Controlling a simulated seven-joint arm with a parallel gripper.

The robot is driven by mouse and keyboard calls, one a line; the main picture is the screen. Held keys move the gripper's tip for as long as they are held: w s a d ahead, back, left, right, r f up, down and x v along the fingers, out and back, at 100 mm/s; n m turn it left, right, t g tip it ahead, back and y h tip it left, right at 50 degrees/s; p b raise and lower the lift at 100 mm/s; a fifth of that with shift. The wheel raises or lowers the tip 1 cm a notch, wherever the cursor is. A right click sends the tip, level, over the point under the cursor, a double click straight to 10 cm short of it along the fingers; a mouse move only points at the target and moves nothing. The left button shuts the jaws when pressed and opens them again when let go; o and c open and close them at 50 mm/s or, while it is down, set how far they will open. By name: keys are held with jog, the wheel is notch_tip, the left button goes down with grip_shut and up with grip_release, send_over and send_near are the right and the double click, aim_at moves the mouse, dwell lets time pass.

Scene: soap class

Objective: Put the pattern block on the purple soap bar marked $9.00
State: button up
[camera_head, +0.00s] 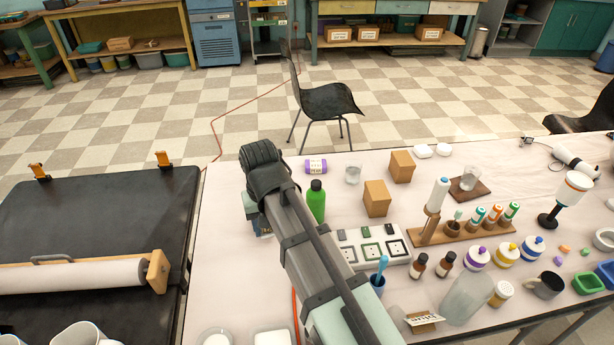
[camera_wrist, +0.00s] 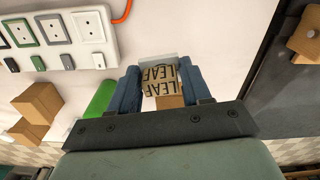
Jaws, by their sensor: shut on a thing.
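A purple soap bar (camera_head: 316,166) with a pale label band lies flat near the back edge of the white table; its print is too small to read. My gripper (camera_wrist: 165,86) is shut on the pattern block (camera_wrist: 160,76), a pale and wooden block with LEAF printed in dark letters. In the head view my arm hides most of the gripper and block, which are near the table's left side, in front of and left of the soap. The soap does not show in the wrist view.
Cardboard boxes (camera_head: 377,199) and a glass (camera_head: 353,174) stand right of the soap. The table left of the soap is clear.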

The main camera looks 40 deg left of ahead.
notch_tip(320, 180, up, 4)
jog(key=shift+w+a+r, duration=0.15)
jog(key=shift+w+a, duration=0.4)
jog(key=shift+w, duration=0.15)
jog(key=w+a+m, duration=0.1)
jog(key=w+a, duration=0.4)
jog(key=w, duration=0.4)
jog(key=w+a, duration=0.4)
jog(key=w, duration=0.5)
jog(key=m, duration=0.1)
send_over(316, 164)
notch_tip(316, 164, down, 4)
jog(key=shift+f, duration=5.65)
jog(key=shift+f, duration=0.15)
jog(key=o, duration=1)
jog(key=shift+o, duration=0.2)
